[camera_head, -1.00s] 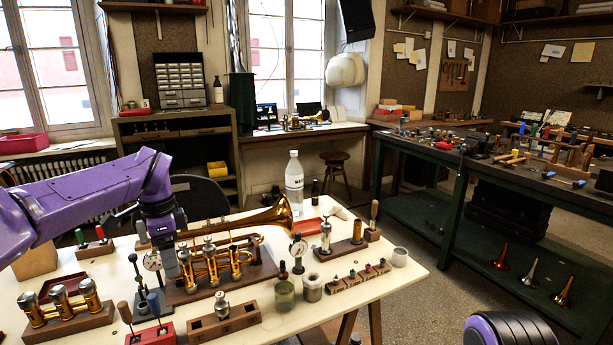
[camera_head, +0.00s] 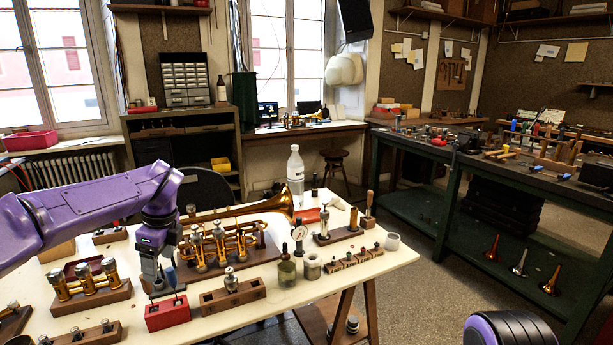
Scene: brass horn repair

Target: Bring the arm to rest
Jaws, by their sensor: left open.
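My left arm (camera_head: 95,212) is purple and reaches in from the left over the cream workbench (camera_head: 300,315). My left gripper (camera_head: 158,284) points down, open, with nothing visible between its fingers. It is just behind a red block holder (camera_head: 168,313) with upright tools; whether it touches anything there I cannot tell. The brass trumpet (camera_head: 240,216) lies on a wooden board to the gripper's right. The gripper hides part of the bench behind it. My right gripper is out of view.
A brass valve set (camera_head: 86,282) stands left of the gripper. A green workbench (camera_head: 470,165) stands further right, with open floor between.

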